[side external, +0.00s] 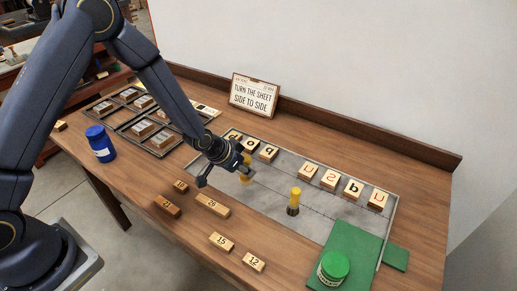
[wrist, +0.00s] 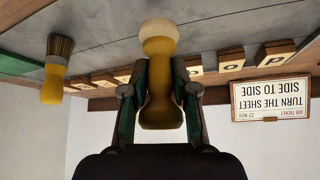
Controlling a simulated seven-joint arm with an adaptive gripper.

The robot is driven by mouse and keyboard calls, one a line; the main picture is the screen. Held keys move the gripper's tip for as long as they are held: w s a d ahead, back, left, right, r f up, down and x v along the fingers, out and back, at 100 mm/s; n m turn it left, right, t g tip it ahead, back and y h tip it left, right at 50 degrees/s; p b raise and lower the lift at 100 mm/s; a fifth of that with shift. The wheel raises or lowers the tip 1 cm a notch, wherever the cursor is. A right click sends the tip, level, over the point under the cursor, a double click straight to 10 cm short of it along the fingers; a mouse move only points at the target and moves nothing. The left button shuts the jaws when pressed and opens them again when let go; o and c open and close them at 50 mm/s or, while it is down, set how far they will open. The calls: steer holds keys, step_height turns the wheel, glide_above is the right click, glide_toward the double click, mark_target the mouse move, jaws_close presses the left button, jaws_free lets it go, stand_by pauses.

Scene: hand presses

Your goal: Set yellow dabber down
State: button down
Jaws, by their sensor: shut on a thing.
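The yellow dabber (wrist: 160,90), with a pale round head, is held upside down in the wrist picture between the two fingers of my gripper (wrist: 160,95). In the side external view, my gripper (side external: 238,167) is over the grey slab (side external: 262,190), and the yellow dabber (side external: 247,171) shows partly behind the fingers. The head is close to the slab; I cannot tell whether it touches.
A brush with yellow handle (side external: 294,197) stands on the slab to the right. Letter blocks (side external: 330,180) line the slab's back edge. Numbered blocks (side external: 212,205), a blue jar (side external: 101,143), green tin (side external: 333,267), green mat (side external: 355,250) and sign (side external: 254,94) are around.

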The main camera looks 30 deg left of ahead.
steer(key=shift+f, duration=1.1)
steer(key=shift+f, duration=0.1)
steer(key=c, duration=0.9)
jaws_free()
